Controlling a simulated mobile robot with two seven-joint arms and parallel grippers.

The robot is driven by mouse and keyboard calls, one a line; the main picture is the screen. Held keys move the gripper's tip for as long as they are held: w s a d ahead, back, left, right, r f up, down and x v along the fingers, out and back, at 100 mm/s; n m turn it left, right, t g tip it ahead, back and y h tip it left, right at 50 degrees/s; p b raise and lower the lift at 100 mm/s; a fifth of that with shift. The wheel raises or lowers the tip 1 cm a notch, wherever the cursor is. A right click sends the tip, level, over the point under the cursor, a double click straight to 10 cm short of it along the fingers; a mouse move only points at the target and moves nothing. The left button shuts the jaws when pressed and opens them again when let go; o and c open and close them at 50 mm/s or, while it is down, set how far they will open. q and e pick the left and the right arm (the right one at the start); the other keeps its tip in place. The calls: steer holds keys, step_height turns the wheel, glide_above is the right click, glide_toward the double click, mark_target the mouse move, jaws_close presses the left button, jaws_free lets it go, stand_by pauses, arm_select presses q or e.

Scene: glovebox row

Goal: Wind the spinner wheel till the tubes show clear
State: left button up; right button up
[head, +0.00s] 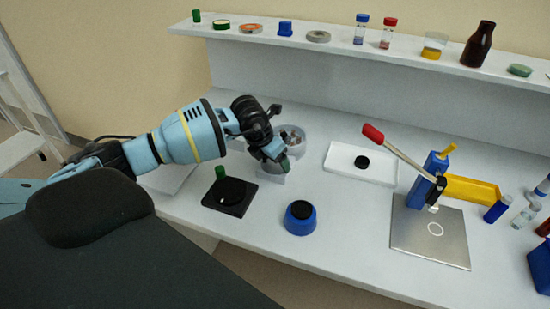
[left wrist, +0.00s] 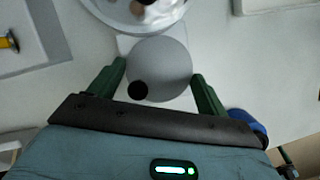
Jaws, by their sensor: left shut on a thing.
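The spinner (head: 293,133) is a round, pale bowl on the bench with tubes inside; its near part shows at the top of the left wrist view (left wrist: 112,14). The liquid in the tubes is too small to judge. A round grey wheel (left wrist: 170,62) with an off-centre black knob (left wrist: 138,90) lies just in front of the bowl. My left gripper (head: 278,157) is at the wheel, and its green fingers stand on both sides of it in the wrist view (left wrist: 160,72), shut on it. In the head view my gripper mostly hides the wheel. My right gripper is out of view.
A black square plate with a round top (head: 237,207) and a blue round pot (head: 301,226) stand nearer the front edge. A white tray (head: 345,172) and a lever press with a red handle (head: 374,134) are to the right. A shelf (head: 340,50) of bottles runs behind.

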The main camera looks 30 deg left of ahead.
arm_select(q)
steer(key=m, duration=0.1)
steer(key=m+h+b, duration=0.1)
steer(key=m, duration=0.1)
steer(key=shift+a+f+m+g, duration=0.15)
steer(key=shift+m+g, duration=0.15)
steer(key=shift+g, duration=0.1)
steer(key=shift+w+m+h, duration=0.1)
steer(key=shift+m+h, duration=0.2)
steer(key=shift+m, duration=0.2)
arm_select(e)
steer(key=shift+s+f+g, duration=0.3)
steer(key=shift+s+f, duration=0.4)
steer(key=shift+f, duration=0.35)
arm_select(q)
steer(key=shift+b, duration=0.3)
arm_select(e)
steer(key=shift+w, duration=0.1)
arm_select(q)
steer(key=o, duration=1)
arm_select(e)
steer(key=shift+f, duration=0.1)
arm_select(q)
steer(key=shift+v, duration=4.05)
steer(key=shift+w+a, duration=0.1)
